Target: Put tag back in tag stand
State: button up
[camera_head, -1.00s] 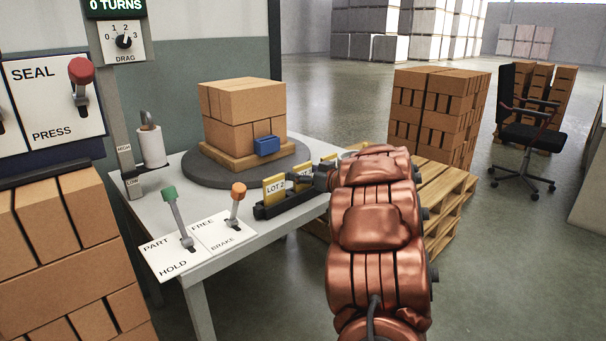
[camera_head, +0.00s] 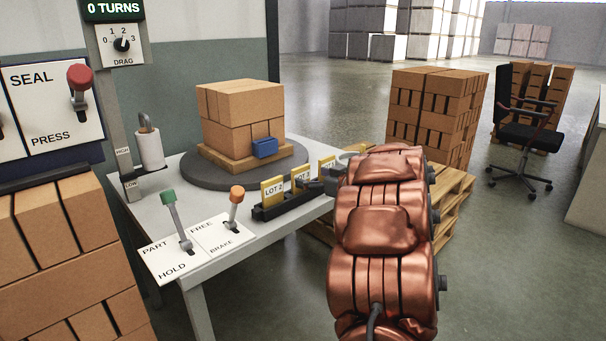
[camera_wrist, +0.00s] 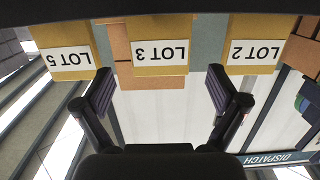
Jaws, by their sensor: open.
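The black tag stand (camera_head: 285,209) lies along the front right edge of the table. Three yellow tags with white labels stand upright in it: LOT 2 (camera_head: 272,192), LOT 3 (camera_head: 301,178) and LOT 5 (camera_head: 326,166). In the wrist view they show upside down: LOT 5 (camera_wrist: 69,60), LOT 3 (camera_wrist: 160,52) and LOT 2 (camera_wrist: 255,52). My gripper (camera_head: 318,186) is at the front side of the stand. In the wrist view its open fingers (camera_wrist: 162,90) are spread wide, either side of LOT 3, with nothing held between them. My arm hides the stand's right end.
A turntable (camera_head: 192,172) with stacked brown bricks (camera_head: 240,102) is behind the stand. Two levers, green (camera_head: 170,196) and orange (camera_head: 237,194), stand on the table to its left. A wooden pallet (camera_head: 452,196) with bricks is at the right. Open floor lies in front.

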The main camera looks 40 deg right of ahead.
jog(key=s+r+p, duration=0.1)
jog(key=s, duration=0.6)
jog(key=shift+s+a, duration=0.15)
jog(key=shift+s, duration=0.1)
jog(key=shift+w+r, duration=0.1)
jog(key=shift+r, duration=0.05)
jog(key=w+r+m+g+h, duration=0.1)
jog(key=w+m+g+h, duration=0.15)
jog(key=w+h, duration=0.3)
jog(key=s+a+f+g+y, duration=0.1)
jog(key=s+a+f+g, duration=0.35)
jog(key=a, duration=0.35)
jog(key=s+a+f+g, duration=0.3)
jog(key=s+a, duration=0.3)
jog(key=a, duration=0.3)
jog(key=s+a+f+g+y, duration=0.1)
jog(key=s+a+f+g, duration=0.3)
jog(key=a, duration=0.4)
jog(key=s+a+f+n+g+y, duration=0.1)
jog(key=s+a+n+g+y, duration=0.2)
jog(key=s+a, duration=1.6)
jog(key=g+y, duration=0.1)
jog(key=g, duration=0.2)
jog(key=shift+s+f, duration=0.2)
jog(key=shift+s, duration=0.05)
